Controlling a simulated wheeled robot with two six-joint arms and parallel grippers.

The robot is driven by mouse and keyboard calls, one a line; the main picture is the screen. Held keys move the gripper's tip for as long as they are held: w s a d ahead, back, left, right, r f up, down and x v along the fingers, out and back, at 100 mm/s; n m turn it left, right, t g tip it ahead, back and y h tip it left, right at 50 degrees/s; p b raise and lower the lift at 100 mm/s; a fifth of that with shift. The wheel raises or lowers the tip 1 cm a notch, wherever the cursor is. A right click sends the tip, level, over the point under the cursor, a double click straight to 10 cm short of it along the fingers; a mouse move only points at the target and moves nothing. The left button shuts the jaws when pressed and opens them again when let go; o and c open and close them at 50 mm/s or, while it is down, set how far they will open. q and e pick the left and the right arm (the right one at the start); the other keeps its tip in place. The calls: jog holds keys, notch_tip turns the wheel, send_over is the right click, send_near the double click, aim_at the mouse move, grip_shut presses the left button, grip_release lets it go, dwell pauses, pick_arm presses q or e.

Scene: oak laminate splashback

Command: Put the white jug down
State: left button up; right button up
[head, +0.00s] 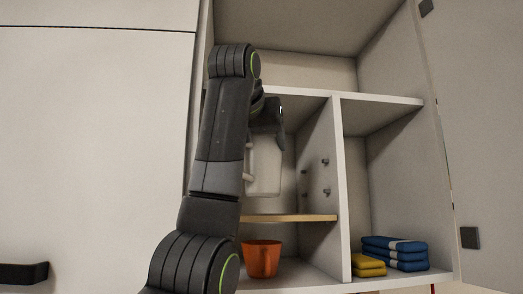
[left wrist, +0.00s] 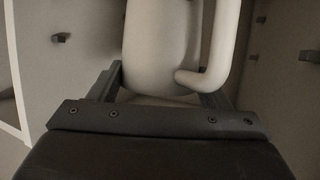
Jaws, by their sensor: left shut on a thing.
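The white jug (head: 264,168) hangs in the upper left compartment of the open cupboard, partly hidden by my left arm. My left gripper (head: 268,112) is at its upper part and shut on it. In the left wrist view the jug's pale body (left wrist: 160,38) sits between the two fingers of the left gripper (left wrist: 162,88), with its curved handle to the right. In the head view its lower end shows above the thin wooden shelf (head: 290,218), with a visible gap. My right gripper is not in view.
An orange pot (head: 262,258) stands below the wooden shelf. Folded blue cloths (head: 395,252) and yellow cloths (head: 368,265) lie in the right compartment, past an upright divider (head: 338,190). Shelf pegs (head: 325,161) stick out from the divider. The shelf's visible part is bare.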

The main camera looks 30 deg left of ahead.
aim_at(259, 152)
pick_arm(q)
jog(key=shift+w+a+f+p, duration=0.1)
jog(key=shift+w+f+p, duration=0.25)
jog(key=shift+w+f, duration=0.3)
jog(key=shift+a+f, duration=0.1)
jog(key=shift+f, duration=0.95)
jog(key=shift+s, duration=0.1)
jog(key=shift+f, duration=0.1)
jog(key=o, duration=1.8)
